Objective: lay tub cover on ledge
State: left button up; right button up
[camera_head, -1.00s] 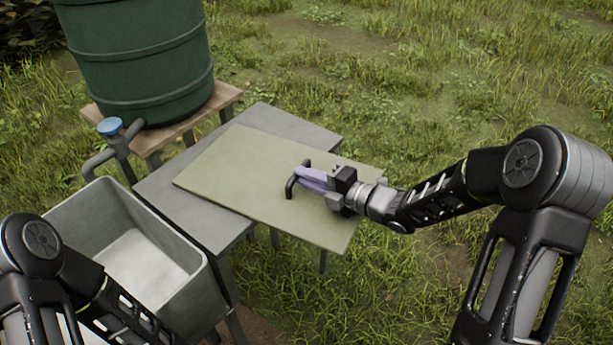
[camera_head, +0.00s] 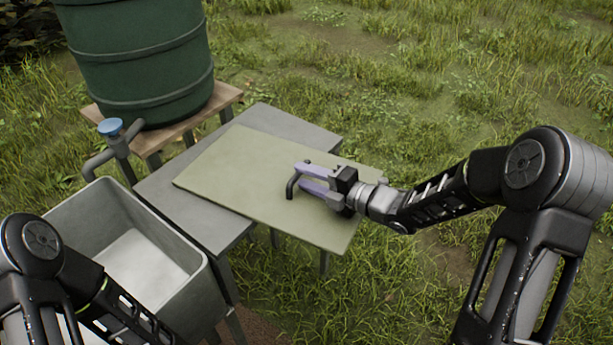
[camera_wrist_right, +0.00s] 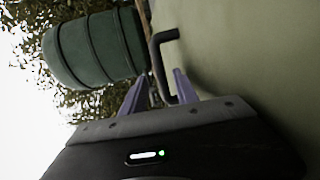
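The tub cover is a flat, pale green board (camera_head: 235,170) with a dark bar handle (camera_head: 291,184) near its right end. It lies on the grey ledge (camera_head: 185,205), with its right part overhanging the ledge's edge. My right gripper (camera_head: 308,177) is open at the handle, its purple fingers apart with the handle close to their tips. In the right wrist view the handle (camera_wrist_right: 157,55) stands up from the board, near the fingers (camera_wrist_right: 160,92). My left arm shows at the lower left, but its gripper is out of view.
The open grey tub (camera_head: 195,280) stands left of the ledge, empty as far as I see. A blue-topped tap (camera_head: 110,127) reaches over its back edge. A green barrel (camera_head: 135,60) stands on a wooden stand behind. Grass lies open to the right.

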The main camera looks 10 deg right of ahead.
jog(key=v, duration=1.1)
jog(key=shift+s+d+b, duration=0.25)
jog(key=shift+s+b, duration=0.05)
jog(key=shift+s, duration=0.05)
jog(key=shift+c, duration=0.2)
